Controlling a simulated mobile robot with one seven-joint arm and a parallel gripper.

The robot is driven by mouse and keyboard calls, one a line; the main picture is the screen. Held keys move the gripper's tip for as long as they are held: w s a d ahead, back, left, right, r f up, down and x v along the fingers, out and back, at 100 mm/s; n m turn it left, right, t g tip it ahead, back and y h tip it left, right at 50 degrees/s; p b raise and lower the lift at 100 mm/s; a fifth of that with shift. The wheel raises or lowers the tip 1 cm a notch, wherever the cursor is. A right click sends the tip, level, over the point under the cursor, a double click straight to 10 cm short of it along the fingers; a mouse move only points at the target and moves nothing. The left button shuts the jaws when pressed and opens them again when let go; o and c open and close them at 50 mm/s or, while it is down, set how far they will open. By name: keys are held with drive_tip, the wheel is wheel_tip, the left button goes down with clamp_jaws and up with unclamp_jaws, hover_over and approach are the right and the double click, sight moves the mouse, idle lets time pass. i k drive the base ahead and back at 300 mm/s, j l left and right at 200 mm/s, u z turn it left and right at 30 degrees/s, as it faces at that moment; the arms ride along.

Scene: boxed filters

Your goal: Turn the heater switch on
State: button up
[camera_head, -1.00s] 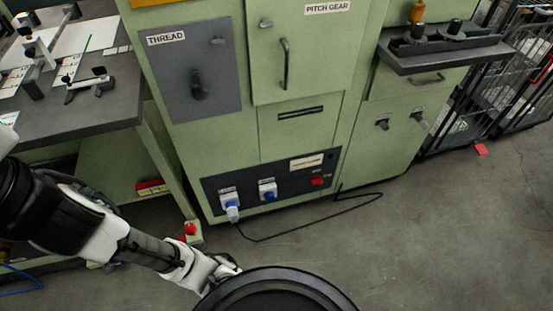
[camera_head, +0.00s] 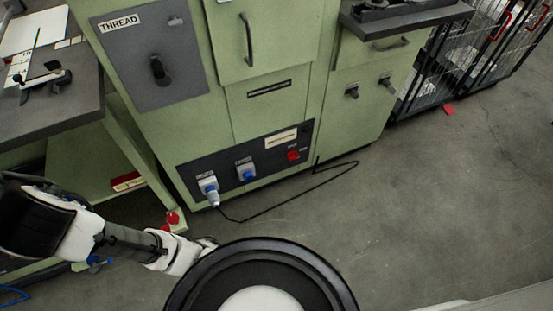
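A red switch (camera_head: 293,155) sits at the right of a dark panel (camera_head: 226,172) low on the front of a green machine cabinet (camera_head: 255,108). The lettering by the switch is too small to read, so I cannot tell if it is the heater switch or which way it is set. My arm reaches in from the left edge, low in the picture, left of and below the panel.
Two blue sockets (camera_head: 246,172) are on the panel; a plug (camera_head: 211,193) is in the left one. Its black cable (camera_head: 284,208) lies on the floor. A dark-topped bench (camera_head: 60,105) stands left, wire cages (camera_head: 430,75) at the back right.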

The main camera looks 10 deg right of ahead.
sight(293, 154)
drive_tip(key=i+l, duration=0.1)
drive_tip(key=l, duration=0.45)
drive_tip(key=i+l, duration=0.1)
drive_tip(key=l, duration=0.4)
drive_tip(key=i+l, duration=0.1)
drive_tip(key=l, duration=0.45)
drive_tip(key=i+l, duration=0.1)
drive_tip(key=l, duration=0.45)
